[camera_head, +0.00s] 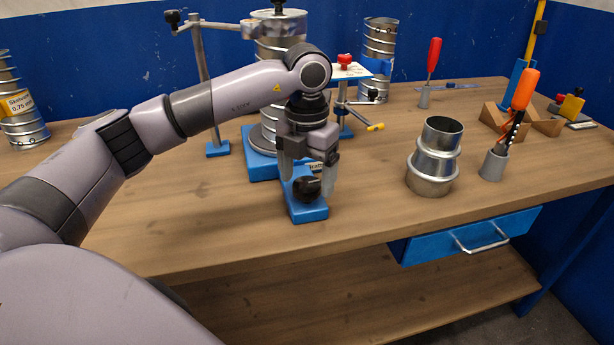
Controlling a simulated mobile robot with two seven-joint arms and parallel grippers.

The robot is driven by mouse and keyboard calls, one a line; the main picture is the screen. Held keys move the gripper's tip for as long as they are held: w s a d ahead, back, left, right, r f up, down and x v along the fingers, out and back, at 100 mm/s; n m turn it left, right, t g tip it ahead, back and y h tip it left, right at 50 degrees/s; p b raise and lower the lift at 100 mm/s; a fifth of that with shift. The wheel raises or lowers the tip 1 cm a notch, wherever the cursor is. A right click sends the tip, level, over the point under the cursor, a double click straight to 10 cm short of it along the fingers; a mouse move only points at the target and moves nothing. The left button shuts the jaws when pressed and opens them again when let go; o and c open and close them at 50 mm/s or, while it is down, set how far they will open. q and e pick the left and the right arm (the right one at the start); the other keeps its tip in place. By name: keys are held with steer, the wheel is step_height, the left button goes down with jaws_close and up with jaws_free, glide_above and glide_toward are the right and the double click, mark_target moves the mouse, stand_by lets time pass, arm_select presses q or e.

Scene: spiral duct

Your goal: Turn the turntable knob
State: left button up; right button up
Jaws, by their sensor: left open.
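The turntable knob (306,188) is a round black knob on the front of a blue base block (309,212). The turntable's blue base (261,167) stands behind it and carries a metal spiral duct (268,45), partly hidden by my arm. My left gripper (309,178) points down over the knob. Its fingers are apart, one on the left and one on the right of the knob. I cannot tell whether they touch it. My right gripper is not in view.
A metal duct reducer (434,158) and a cup with a screwdriver (494,164) stand to the right. A blue stand with a red knob (344,62) is close behind the gripper. The wooden bench (365,207) is clear between the base block and the reducer.

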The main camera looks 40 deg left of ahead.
mark_target(307, 183)
arm_select(q)
step_height(307, 183, up, 6)
steer(key=shift+r, duration=0.2)
stand_by(0.6)
